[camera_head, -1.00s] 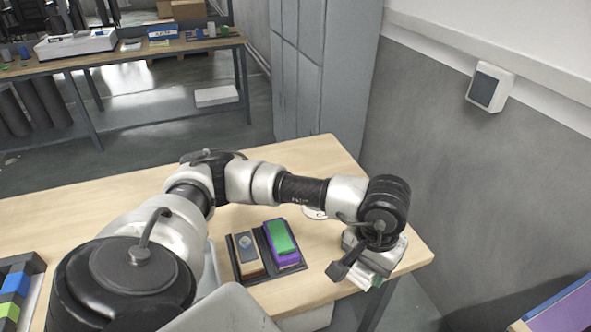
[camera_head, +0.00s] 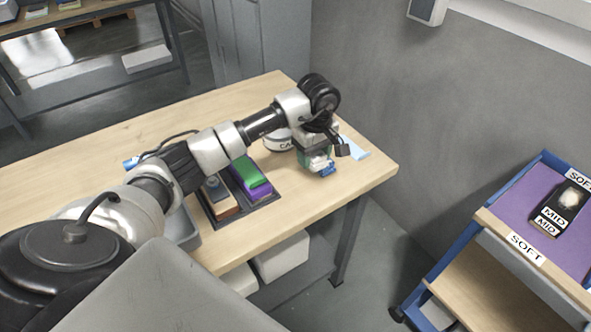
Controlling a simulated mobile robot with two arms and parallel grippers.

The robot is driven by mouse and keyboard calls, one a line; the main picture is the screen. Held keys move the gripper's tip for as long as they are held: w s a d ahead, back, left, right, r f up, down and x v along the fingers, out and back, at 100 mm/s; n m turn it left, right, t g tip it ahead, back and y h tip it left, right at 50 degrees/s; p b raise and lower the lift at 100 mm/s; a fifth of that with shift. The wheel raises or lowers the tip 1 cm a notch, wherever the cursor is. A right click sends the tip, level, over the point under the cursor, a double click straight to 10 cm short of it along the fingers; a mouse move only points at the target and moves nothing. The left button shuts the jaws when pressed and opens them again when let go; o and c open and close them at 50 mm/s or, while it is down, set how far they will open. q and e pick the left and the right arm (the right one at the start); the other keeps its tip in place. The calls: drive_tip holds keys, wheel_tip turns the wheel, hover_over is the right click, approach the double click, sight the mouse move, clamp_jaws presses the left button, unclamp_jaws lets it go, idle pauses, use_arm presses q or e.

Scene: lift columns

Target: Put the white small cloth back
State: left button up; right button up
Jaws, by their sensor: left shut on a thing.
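My left gripper (camera_head: 320,166) hangs over the right end of the wooden table (camera_head: 230,112), pointing down. It is shut on a small pale thing, which seems to be the white small cloth (camera_head: 319,160); only a little of it shows between the fingers, with teal and blue bits beside it. Whether it touches the table I cannot tell. A flat light-blue piece (camera_head: 353,147) lies on the table just right of the gripper. My right gripper is out of view.
A black tray (camera_head: 222,219) holds a brown-and-grey block (camera_head: 218,195) and green (camera_head: 250,170) and purple blocks. A white round container (camera_head: 278,140) stands behind my wrist. At right, a blue-framed cart has a purple top (camera_head: 508,203), SOFT labels and a black MID holder (camera_head: 562,208) with a whitish lump.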

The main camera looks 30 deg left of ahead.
sight(296, 181)
use_arm(q)
drive_tip(key=s+a+f, duration=0.1)
drive_tip(key=s+a+f+p, duration=0.1)
drive_tip(key=a, duration=0.1)
drive_tip(key=shift+s+a+f, duration=0.1)
drive_tip(key=shift+a+f, duration=0.2)
drive_tip(key=shift+f, duration=0.05)
wheel_tip(296, 181, down, 4)
drive_tip(key=shift+r+p, duration=0.1)
drive_tip(key=shift+p, duration=0.5)
drive_tip(key=shift+f+b, duration=0.3)
drive_tip(key=o, duration=0.8)
drive_tip(key=shift+r, duration=0.15)
